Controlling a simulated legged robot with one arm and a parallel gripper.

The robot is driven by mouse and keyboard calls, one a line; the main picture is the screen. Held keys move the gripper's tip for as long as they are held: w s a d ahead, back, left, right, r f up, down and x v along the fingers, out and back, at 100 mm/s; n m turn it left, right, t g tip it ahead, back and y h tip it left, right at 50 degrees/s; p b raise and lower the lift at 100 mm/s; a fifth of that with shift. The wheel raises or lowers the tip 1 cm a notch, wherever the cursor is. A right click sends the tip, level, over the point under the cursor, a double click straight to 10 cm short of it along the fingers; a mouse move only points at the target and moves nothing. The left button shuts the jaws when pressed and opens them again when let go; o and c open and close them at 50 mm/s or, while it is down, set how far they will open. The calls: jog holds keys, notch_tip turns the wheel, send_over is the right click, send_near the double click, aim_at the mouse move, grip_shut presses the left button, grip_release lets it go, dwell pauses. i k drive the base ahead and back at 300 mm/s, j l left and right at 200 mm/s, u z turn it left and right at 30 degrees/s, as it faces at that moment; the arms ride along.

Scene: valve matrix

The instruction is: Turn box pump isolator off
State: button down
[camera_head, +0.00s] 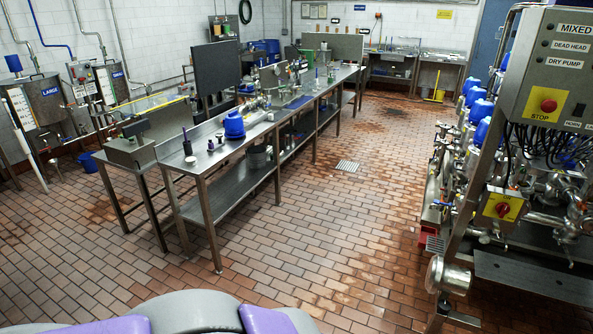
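A yellow isolator switch (502,207) with a red rotary knob is mounted low on the right, on the frame of a pump rig. Small lettering on its plate is too small to read surely, so I cannot tell whether the knob stands at on or off. Whether this is the box pump isolator is not readable either. Above it hangs a grey control box (551,68) with a red STOP button (547,105) on a yellow plate and labels reading MIXED, DEAD HEAD and DRY PUMP. My gripper is not in view.
The pump rig (485,250) carries several blue-capped pumps, pipes and cables. A long steel bench (225,150) with bottles and a blue container stands left of centre. Steel tanks (45,105) stand at far left. The tiled floor (330,235) between bench and rig is clear.

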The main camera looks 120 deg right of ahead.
aim_at(503, 209)
jog(key=z, duration=5.45)
jog(key=i+l+z, duration=0.2)
jog(key=i, duration=0.3)
jog(key=i+z, duration=0.2)
jog(key=i, duration=0.3)
